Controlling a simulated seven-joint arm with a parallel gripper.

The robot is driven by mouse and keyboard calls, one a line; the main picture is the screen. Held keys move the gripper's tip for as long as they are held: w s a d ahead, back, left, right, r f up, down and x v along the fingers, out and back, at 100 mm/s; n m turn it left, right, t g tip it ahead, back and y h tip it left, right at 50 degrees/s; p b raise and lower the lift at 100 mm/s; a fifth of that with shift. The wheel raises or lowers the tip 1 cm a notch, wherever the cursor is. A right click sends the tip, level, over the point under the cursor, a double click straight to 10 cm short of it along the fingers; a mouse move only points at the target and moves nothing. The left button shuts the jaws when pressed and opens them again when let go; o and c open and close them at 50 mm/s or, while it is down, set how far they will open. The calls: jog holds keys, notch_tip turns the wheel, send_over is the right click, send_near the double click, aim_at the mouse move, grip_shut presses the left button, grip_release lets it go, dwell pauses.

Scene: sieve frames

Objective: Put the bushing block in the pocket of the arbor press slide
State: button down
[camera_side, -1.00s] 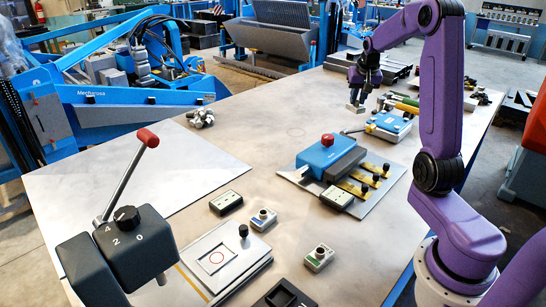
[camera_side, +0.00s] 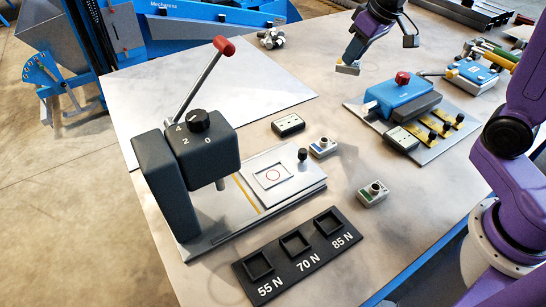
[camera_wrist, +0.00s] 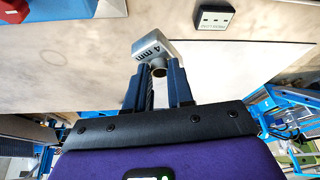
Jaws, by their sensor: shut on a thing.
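My gripper (camera_side: 350,62) is shut on a grey block marked "4 mm" (camera_wrist: 150,47), which I take for the bushing block. In the side view the block (camera_side: 347,70) hangs tilted above the table, behind the blue fixture. In the wrist view it sits between the two fingertips (camera_wrist: 158,68). The dark arbor press (camera_side: 187,155) stands at left, its red-knobbed lever raised and its dial reading 4, 2, 0. The block is well apart from the slide.
A black tray (camera_side: 268,283) with pockets marked 55 N, 70 N and 85 N lies in front. Two small knobbed blocks (camera_side: 322,147) (camera_side: 372,192) and a socket-like block (camera_side: 288,125) stand near the slide. The blue fixture (camera_side: 402,95) is at right.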

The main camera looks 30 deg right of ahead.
jog(key=s+a+n+g+y, duration=0.25)
jog(key=s+a+n, duration=0.85)
jog(key=s+a, duration=0.75)
send_over(278, 175)
jog(key=shift+y, duration=0.35)
notch_tip(278, 175, down, 9)
jog(key=shift+s+d+f, duration=0.1)
jog(key=shift+d+f, duration=0.05)
jog(key=shift+f, duration=0.25)
jog(key=shift+w+f, duration=0.2)
jog(key=shift+f, duration=1.35)
jog(key=shift+f, duration=0.1)
jog(key=c, duration=1)
grip_release()
jog(key=shift+f, duration=0.1)
